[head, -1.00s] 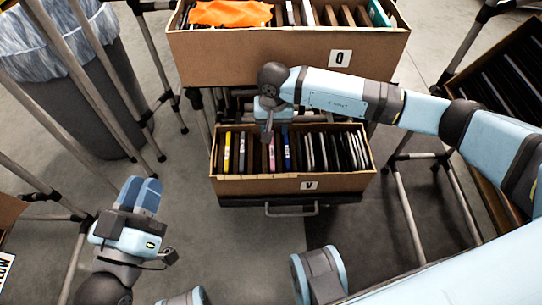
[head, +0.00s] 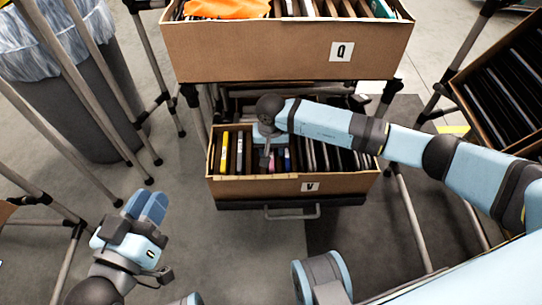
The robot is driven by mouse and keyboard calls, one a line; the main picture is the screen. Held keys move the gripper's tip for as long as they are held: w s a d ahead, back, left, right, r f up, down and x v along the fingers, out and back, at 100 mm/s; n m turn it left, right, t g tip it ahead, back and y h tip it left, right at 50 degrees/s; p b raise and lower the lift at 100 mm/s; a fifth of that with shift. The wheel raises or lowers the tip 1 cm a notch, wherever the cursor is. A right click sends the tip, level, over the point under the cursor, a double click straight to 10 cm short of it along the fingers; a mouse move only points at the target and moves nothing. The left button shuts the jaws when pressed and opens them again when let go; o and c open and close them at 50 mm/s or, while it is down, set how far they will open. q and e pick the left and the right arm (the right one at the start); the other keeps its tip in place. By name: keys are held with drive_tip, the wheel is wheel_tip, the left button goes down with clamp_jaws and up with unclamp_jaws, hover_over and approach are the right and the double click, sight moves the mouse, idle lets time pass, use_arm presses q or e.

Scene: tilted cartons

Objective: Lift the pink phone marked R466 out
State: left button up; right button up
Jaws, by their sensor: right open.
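The carton marked V (head: 240,190) stands tilted on the lower shelf, with a row of thin phones on edge in it. A pink phone (head: 272,162) shows as a narrow strip in the row, partly hidden by my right gripper; no R466 mark is legible. My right gripper (head: 265,161) is open, pointing down into carton V right beside the pink strip. Whether its fingers straddle the phone cannot be told. My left gripper (head: 146,207) is at the lower left, away from the cartons, holding nothing; its finger gap is unclear.
A yellow phone (head: 224,154) and blue phones (head: 287,161) stand near the pink one, with dark ones to the right. A bin (head: 85,110) and rack poles are left; another carton (head: 500,95) is right.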

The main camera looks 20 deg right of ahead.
clamp_jaws()
drive_tip(key=shift+r, duration=0.2)
